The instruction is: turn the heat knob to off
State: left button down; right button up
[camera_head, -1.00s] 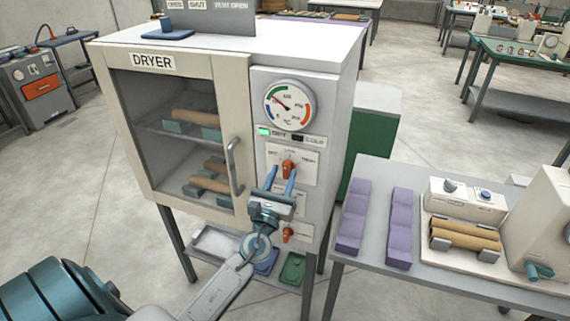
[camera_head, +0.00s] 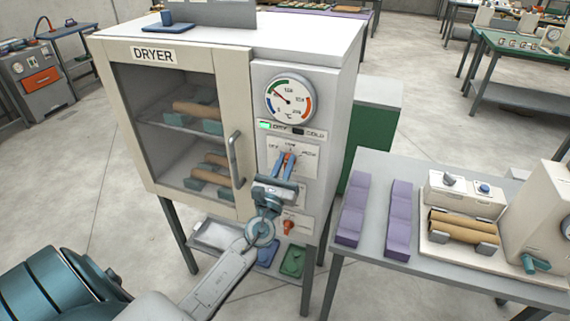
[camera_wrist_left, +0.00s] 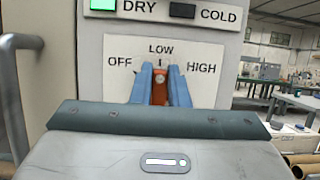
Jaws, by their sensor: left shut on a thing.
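The heat knob (camera_wrist_left: 159,88) is orange-red and sits on a white plate (camera_wrist_left: 205,90) marked OFF, LOW and HIGH on the dryer (camera_head: 230,40). In the left wrist view it stands upright, under the LOW mark. My left gripper (camera_head: 287,160) is shut on the knob, one blue finger on each side; the fingers (camera_wrist_left: 160,78) also show in the left wrist view. The fingers hide most of the knob in the head view. My right gripper is not in view.
A round gauge (camera_head: 290,99) and a lit green DRY lamp (camera_wrist_left: 103,5) are above the knob. A door handle (camera_head: 236,160) is to its left. A second orange knob (camera_head: 289,227) is below. A table with purple blocks (camera_head: 352,209) stands at the right.

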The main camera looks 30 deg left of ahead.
pick_arm(q)
jog(key=shift+f+n, duration=0.35)
jog(key=shift+n, duration=0.05)
jog(key=n+y+b, duration=0.1)
jog(key=n, duration=0.1)
jog(key=shift+a+f+n+g+y, duration=0.1)
jog(key=shift+n+g+y, duration=0.3)
jog(key=n+y, duration=0.1)
jog(key=n, duration=0.1)
jog(key=n+g+y, duration=0.1)
jog(key=n, duration=0.2)
jog(key=shift+s+a+b, duration=0.1)
jog(key=shift+a+b, duration=0.05)
jog(key=shift+b, duration=0.2)
jog(key=shift+a+f+n+g+y, duration=0.1)
jog(key=shift+n+g+y, duration=0.55)
jog(key=shift+n, duration=1.2)
jog(key=shift+a+f+n+g+y, duration=0.1)
jog(key=shift+n+g+y, duration=0.15)
jog(key=shift+n+g, duration=1.15)
jog(key=shift+n+t, duration=0.35)
jog(key=shift+n, duration=0.3)
jog(key=shift+r, duration=0.1)
jog(key=c, duration=1.6)
grip_release()
jog(key=shift+o, duration=1)
jog(key=shift+r, duration=0.1)
